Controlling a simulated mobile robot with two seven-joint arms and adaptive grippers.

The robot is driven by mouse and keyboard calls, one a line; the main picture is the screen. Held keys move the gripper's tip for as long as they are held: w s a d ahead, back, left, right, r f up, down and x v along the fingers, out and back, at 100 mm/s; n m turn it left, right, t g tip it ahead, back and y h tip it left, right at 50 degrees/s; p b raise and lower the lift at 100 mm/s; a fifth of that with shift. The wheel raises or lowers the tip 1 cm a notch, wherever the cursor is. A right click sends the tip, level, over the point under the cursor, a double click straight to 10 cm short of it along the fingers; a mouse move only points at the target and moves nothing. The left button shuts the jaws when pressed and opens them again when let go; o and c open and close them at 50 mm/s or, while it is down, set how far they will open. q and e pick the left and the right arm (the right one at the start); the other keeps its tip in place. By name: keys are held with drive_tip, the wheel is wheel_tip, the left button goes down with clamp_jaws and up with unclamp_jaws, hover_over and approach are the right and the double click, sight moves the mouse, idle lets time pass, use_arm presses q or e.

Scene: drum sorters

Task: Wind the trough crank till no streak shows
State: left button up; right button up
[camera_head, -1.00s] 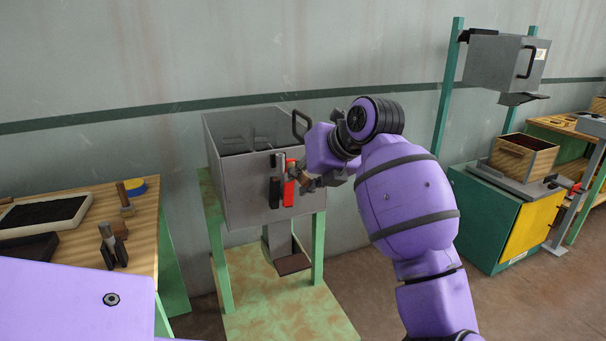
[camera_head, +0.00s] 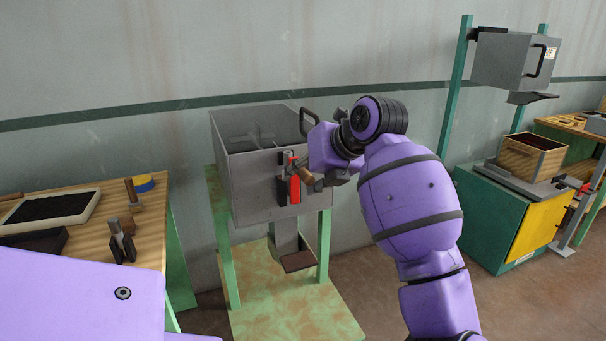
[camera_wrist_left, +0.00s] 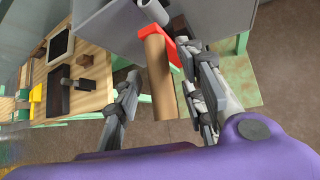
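The grey trough (camera_head: 247,199) stands on a green-legged stand, with grey bars (camera_head: 253,141) inside. On its front is the crank, with a red arm (camera_head: 294,188) and a brown wooden handle (camera_head: 306,174). In the left wrist view the handle (camera_wrist_left: 158,72) points toward me from the red arm (camera_wrist_left: 186,53). In the left wrist view the fingers of my left gripper (camera_wrist_left: 160,82) are apart, one on each side of the handle, with gaps showing. My right gripper is out of view. I cannot make out any streak.
A dark spout plate (camera_head: 299,261) sticks out below the trough. A wooden bench (camera_head: 145,226) with a tray (camera_head: 84,218) and tools is at left. A green and yellow cabinet (camera_head: 490,217) bearing a wooden box (camera_head: 530,160) is at right.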

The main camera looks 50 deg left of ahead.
use_arm(q)
drive_tip(key=shift+d, duration=0.1)
drive_tip(key=shift+w+d+r, duration=0.1)
drive_tip(key=shift+d+r, duration=0.05)
drive_tip(key=v, duration=1.1)
drive_tip(key=shift+d+r, duration=0.2)
drive_tip(key=shift+r, duration=0.05)
